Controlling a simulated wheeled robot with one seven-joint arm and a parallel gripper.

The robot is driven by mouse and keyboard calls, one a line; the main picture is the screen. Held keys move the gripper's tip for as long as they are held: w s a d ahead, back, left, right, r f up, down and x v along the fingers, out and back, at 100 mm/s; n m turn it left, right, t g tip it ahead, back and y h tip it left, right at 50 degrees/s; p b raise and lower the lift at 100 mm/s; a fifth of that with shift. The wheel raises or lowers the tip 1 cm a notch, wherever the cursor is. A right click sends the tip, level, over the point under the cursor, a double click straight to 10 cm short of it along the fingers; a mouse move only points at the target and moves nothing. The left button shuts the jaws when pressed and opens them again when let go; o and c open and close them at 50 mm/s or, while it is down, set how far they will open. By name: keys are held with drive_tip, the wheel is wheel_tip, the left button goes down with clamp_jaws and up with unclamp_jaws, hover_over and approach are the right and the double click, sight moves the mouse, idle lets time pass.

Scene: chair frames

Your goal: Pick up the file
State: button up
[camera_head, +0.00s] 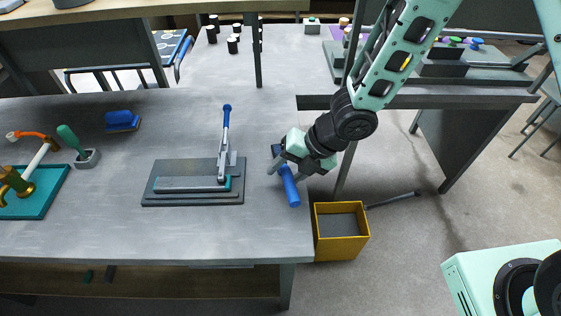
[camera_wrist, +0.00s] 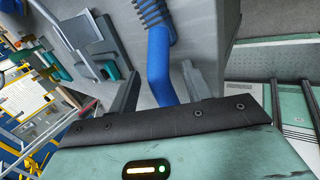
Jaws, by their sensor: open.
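A blue-handled tool (camera_head: 291,188), which I take for the file, lies near the right edge of the grey workbench (camera_head: 105,222). Its far part is partly hidden by my gripper (camera_head: 284,169) in the head view. In the wrist view the blue tool (camera_wrist: 159,55) runs between the two fingers of my gripper (camera_wrist: 160,72), with a ribbed part at the top. My gripper is open, with its fingers on either side of the blue tool. I cannot tell whether either finger touches it.
A grey block with a blue-handled lever (camera_head: 225,135) stands left of my gripper. A yellow bin (camera_head: 341,232) is on the floor by the bench's right edge. A blue brush (camera_head: 122,121), a green-handled tool (camera_head: 70,138) and a teal tray (camera_head: 45,193) are farther left.

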sight(287, 168)
drive_tip(key=shift+a+f, duration=0.2)
drive_tip(key=shift+f, duration=0.1)
clamp_jaws()
drive_tip(key=shift+r, duration=0.15)
drive_tip(key=shift+r, duration=0.55)
wheel_tip(287, 168, up, 2)
drive_tip(key=shift+w+r+p, duration=0.1)
drive_tip(key=shift+p, duration=0.35)
drive_tip(key=s+d+b, duration=0.1)
drive_tip(key=s+d, duration=0.1)
drive_tip(key=d, duration=1.6)
